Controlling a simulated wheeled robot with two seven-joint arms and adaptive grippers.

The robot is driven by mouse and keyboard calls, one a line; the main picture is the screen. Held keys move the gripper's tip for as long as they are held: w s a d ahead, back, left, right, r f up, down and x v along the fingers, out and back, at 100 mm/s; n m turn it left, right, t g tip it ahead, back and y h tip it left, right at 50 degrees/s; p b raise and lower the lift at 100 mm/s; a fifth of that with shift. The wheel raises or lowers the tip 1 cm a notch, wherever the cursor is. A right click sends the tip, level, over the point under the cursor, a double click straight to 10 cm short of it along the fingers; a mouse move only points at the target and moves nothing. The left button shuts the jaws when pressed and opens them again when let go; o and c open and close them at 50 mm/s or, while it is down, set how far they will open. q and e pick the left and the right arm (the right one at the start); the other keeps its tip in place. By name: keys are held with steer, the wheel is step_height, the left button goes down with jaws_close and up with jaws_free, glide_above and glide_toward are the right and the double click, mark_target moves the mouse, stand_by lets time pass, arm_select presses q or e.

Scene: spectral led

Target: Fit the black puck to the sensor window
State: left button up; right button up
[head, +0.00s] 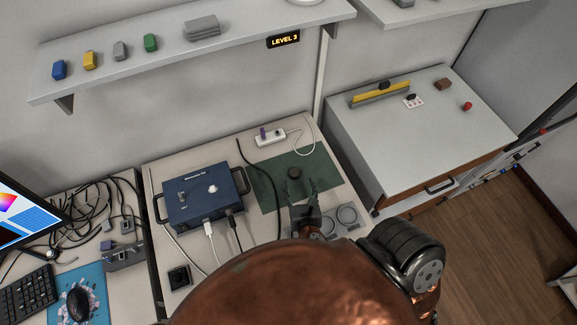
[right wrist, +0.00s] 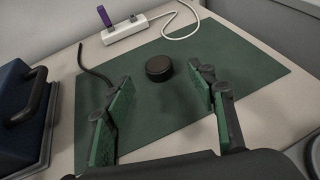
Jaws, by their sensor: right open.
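The black puck (head: 295,173) lies flat on the green mat (head: 267,199). In the right wrist view the puck (right wrist: 159,68) sits ahead of and between the two green-padded fingers, with space on both sides. My right gripper (head: 304,192) is open and empty, just short of the puck. A blue instrument box (head: 205,198) stands left of the mat, with a pale round spot (head: 213,188) on top. I cannot tell which part is the sensor window. My left gripper is out of view.
A white power strip (head: 271,135) with a purple stick lies behind the mat. A black cable (head: 262,169) runs onto the mat's left side. A grey holder with rings (head: 347,215) is at right. The mat around the puck is mostly clear.

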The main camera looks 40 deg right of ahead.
mark_target(295, 173)
steer(key=x, duration=0.3)
steer(key=shift+a+b, duration=0.15)
steer(key=shift+b, duration=0.15)
steer(key=x, duration=0.2)
steer(key=shift+w+f+b, duration=0.25)
steer(key=shift+f+b, duration=0.05)
steer(key=shift+b, duration=0.1)
steer(key=shift+w+d+f, duration=0.25)
steer(key=shift+w+d, duration=0.15)
steer(key=shift+w, duration=0.15)
steer(key=c, duration=0.7)
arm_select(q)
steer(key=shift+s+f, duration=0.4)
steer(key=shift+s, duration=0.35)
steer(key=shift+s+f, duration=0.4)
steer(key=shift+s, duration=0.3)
arm_select(e)
steer(key=c, duration=0.5)
